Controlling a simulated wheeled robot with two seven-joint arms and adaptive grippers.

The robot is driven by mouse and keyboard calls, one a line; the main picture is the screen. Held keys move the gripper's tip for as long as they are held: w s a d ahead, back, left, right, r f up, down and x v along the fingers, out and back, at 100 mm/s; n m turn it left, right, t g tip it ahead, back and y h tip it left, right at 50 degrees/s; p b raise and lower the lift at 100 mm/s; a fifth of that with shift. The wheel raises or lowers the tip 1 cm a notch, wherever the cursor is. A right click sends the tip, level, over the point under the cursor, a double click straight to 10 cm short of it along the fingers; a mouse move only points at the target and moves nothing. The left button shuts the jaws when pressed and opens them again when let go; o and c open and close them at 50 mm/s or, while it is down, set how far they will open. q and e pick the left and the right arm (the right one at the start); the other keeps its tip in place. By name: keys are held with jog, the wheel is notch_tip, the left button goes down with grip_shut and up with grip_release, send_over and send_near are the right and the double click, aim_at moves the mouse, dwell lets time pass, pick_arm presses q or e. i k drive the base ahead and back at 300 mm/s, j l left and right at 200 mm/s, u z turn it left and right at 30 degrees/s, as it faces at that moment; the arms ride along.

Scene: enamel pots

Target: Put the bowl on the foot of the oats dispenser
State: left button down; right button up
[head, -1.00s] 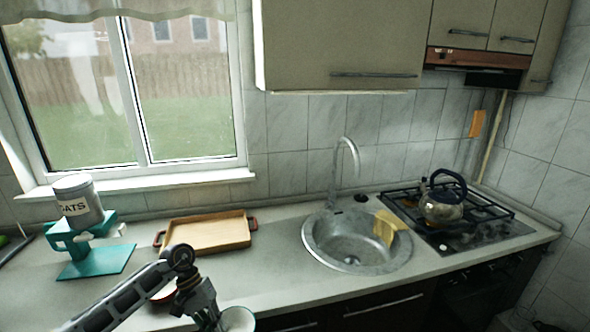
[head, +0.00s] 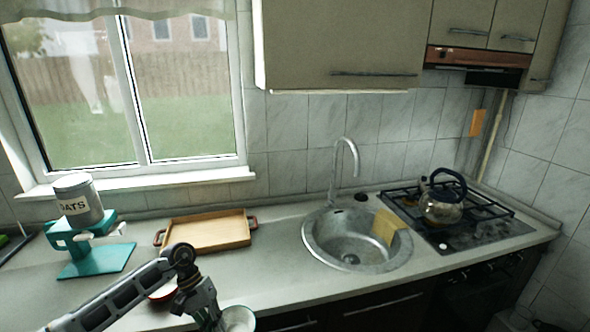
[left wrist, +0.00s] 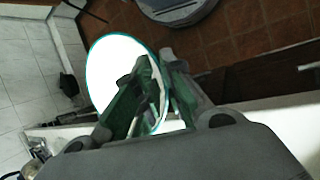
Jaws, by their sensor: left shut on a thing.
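The bowl (head: 238,319) is white inside and sits at the bottom edge of the head view, partly cut off, beyond the counter's front edge. My left gripper (head: 218,322) is shut on its rim. In the left wrist view, the bowl (left wrist: 112,72) shows bright white with a green rim, and the fingers of my left gripper (left wrist: 160,95) pinch its edge. The oats dispenser (head: 80,205) stands on the left of the counter, with a grey canister marked OATS on a teal stand. Its flat teal foot (head: 97,262) is bare. My right gripper is not in view.
A wooden tray with red handles (head: 208,232) lies right of the dispenser. A red-and-white dish (head: 163,292) is partly hidden behind my left arm. The sink (head: 350,242) and a kettle on the hob (head: 441,203) are farther right.

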aim_at(108, 258)
jog(key=j+z, duration=0.2)
jog(key=z, duration=0.35)
jog(key=j+z, duration=0.15)
jog(key=z, duration=0.4)
jog(key=k+j+z, duration=0.1)
jog(key=z, duration=0.45)
jog(key=k+j+z, duration=0.1)
jog(key=z, duration=0.45)
jog(key=k+j+z, duration=0.1)
jog(key=z, duration=0.45)
jog(key=k+z, duration=0.15)
jog(key=z, duration=0.4)
jog(key=k+z, duration=0.1)
jog(key=z, duration=0.5)
jog(key=k+l+z, duration=0.1)
jog(key=z, duration=0.45)
